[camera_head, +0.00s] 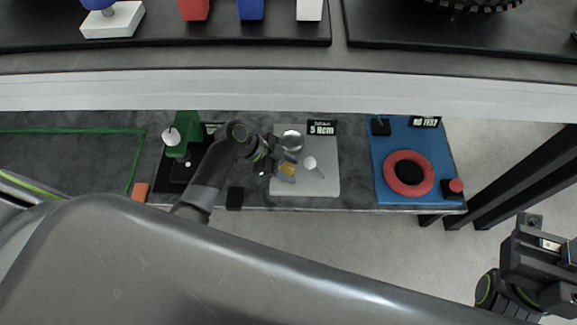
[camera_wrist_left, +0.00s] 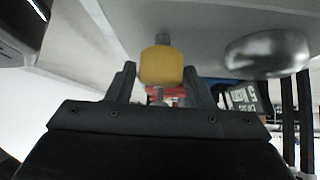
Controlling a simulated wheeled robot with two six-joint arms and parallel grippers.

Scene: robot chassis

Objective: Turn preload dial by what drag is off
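A pale grey panel (camera_head: 328,180) stands on the dark bench in the head view, with a black sign (camera_head: 322,128) reading "5 Ncm". A yellow knob (camera_head: 288,169) is at the panel's left, a small white round piece (camera_head: 310,162) with a thin pointer to its right, and a silver round piece (camera_head: 291,140) behind. My left gripper (camera_head: 284,172) is at the yellow knob. In the left wrist view the knob (camera_wrist_left: 161,65) sits between the fingertips; whether they touch it is unclear. My right gripper (camera_head: 556,262) is at the lower right, away from the bench.
A blue board (camera_head: 386,139) to the right carries a red ring (camera_head: 409,173), a red button (camera_head: 455,186) and a "NO TEST" sign (camera_head: 426,122). A green fixture (camera_head: 184,128) with a white knob stands left. A shelf with coloured blocks is behind.

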